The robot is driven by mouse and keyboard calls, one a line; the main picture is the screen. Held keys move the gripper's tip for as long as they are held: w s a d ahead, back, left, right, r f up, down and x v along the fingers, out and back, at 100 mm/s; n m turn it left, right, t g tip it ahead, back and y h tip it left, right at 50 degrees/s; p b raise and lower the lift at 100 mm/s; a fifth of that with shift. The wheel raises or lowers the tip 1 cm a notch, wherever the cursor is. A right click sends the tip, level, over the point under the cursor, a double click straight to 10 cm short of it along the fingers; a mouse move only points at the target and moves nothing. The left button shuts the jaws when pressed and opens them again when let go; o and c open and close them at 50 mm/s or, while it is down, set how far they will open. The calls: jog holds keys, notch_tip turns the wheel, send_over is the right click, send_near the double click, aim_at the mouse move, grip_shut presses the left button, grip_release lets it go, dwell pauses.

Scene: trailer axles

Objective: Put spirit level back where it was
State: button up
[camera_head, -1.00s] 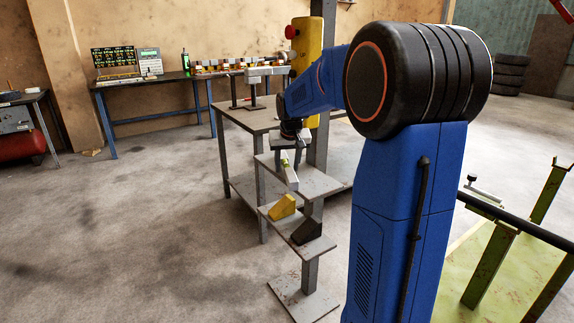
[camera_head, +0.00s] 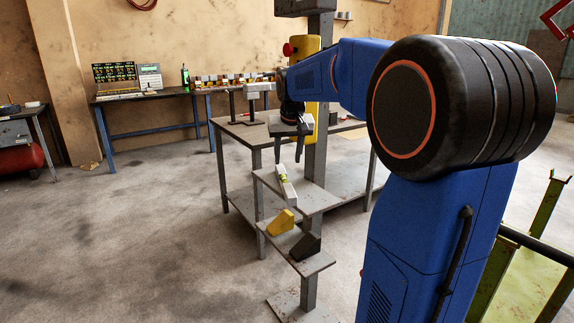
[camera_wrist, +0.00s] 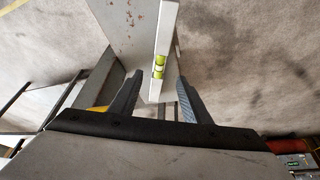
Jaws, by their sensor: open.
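The spirit level (camera_head: 286,187) is a short pale bar with a yellow-green vial. It lies on the upper grey shelf of a small metal stand. In the wrist view the level (camera_wrist: 165,40) shows from above, its vial between and beyond the two fingers. My gripper (camera_head: 289,157) hangs above the level, fingers pointing down and spread apart. In the wrist view my open gripper (camera_wrist: 155,95) has a finger on each side of the level's near end, with nothing gripped.
A yellow block (camera_head: 281,222) and a dark wedge (camera_head: 305,246) sit on the lower shelf (camera_head: 285,240). A grey workbench (camera_head: 235,130) and a post with a yellow box (camera_head: 303,60) stand behind. Floor to the left is clear.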

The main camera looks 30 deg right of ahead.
jog(key=s+a+f+n, duration=0.1)
jog(key=s+a+f, duration=0.3)
jog(key=s, duration=0.7)
jog(key=s+a+f+n+y, duration=0.1)
jog(key=s+a+f, duration=0.4)
jog(key=s, duration=0.7)
jog(key=s+a+f+n, duration=0.2)
jog(key=s+a+f, duration=0.3)
jog(key=s+a, duration=0.3)
jog(key=s, duration=0.3)
jog(key=shift+s+f+t+y, duration=0.2)
jog(key=shift+s+t+y, duration=0.1)
jog(key=shift+a, duration=0.1)
